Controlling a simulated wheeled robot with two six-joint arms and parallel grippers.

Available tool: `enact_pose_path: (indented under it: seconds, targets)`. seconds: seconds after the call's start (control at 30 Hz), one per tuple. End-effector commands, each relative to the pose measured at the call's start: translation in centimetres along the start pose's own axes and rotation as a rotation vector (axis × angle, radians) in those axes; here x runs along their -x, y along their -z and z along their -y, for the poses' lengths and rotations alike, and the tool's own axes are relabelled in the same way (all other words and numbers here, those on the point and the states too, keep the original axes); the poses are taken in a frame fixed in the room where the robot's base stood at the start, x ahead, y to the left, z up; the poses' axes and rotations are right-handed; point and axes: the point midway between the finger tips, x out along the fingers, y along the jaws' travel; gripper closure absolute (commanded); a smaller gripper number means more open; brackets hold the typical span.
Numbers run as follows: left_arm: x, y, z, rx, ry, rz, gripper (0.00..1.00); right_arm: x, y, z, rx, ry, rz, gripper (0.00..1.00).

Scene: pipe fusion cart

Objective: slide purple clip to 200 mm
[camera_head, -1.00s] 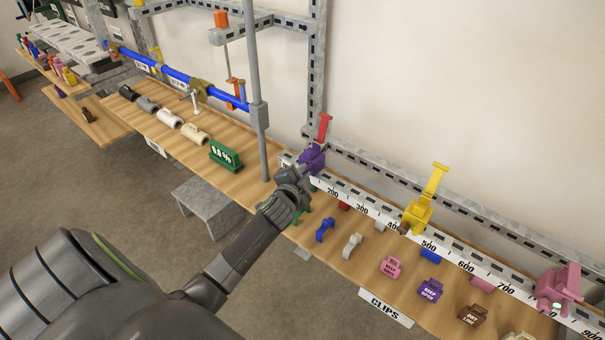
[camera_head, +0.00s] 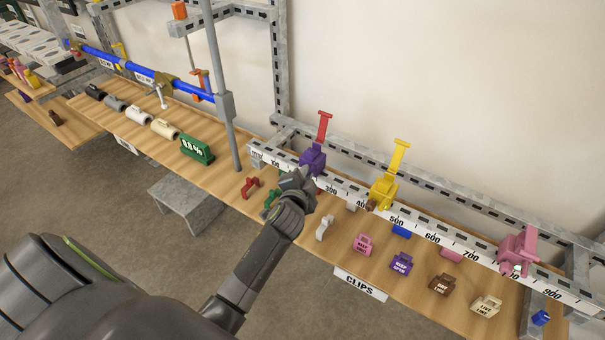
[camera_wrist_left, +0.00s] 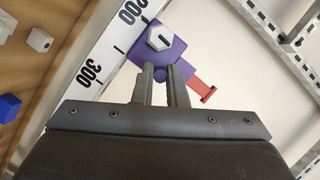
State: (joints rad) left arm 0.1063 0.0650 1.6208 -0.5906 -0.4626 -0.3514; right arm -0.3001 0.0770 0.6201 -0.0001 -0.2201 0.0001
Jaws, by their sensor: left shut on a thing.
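The purple clip (camera_head: 312,160), with a red handle on top, sits on the white numbered rail (camera_head: 345,190) in the head view. It stands left of the 300 mark. My left gripper (camera_head: 303,180) is at its front, and the head view hides the scale there. In the left wrist view my gripper's fingers (camera_wrist_left: 165,85) are shut on the lower part of the purple clip (camera_wrist_left: 160,42). There the clip is beside the scale near the 200 number, on the side towards 300. Its exact reading is unclear. My right gripper is not in view.
A yellow clip (camera_head: 383,190) stands on the rail near 400, and a pink clip (camera_head: 518,250) further right. Loose coloured clips lie on the wooden shelf (camera_head: 330,258) below the rail. A grey upright post (camera_head: 225,105) stands to the left.

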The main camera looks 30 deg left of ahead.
Motion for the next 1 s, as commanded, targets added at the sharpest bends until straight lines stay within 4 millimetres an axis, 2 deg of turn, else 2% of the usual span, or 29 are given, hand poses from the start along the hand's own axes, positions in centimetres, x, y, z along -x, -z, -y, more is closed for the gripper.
enact_pose_path:
  seconds: [0.07,0.1,0.23,0.5,0.63,0.77,1.0]
  targets:
    - [0.0,-0.1,0.0,-0.001,-0.001,0.002,1.0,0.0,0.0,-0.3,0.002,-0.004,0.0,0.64]
    - [0.0,-0.1,0.0,-0.001,-0.001,0.002,0.83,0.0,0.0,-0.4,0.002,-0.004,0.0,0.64]
    - [0.0,-0.1,0.0,-0.001,-0.001,0.002,0.66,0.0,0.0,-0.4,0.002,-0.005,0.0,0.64]
    - [0.0,-0.1,0.1,0.0,0.0,0.0,0.66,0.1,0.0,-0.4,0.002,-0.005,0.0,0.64]
    - [0.8,0.0,0.1,0.001,-0.001,0.001,0.66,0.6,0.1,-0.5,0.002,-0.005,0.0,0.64]
    - [2.8,0.1,0.3,0.003,-0.003,0.003,0.66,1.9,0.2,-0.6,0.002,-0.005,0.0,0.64]
    - [8.0,0.1,0.3,0.002,-0.003,0.004,0.66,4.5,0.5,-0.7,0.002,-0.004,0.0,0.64]
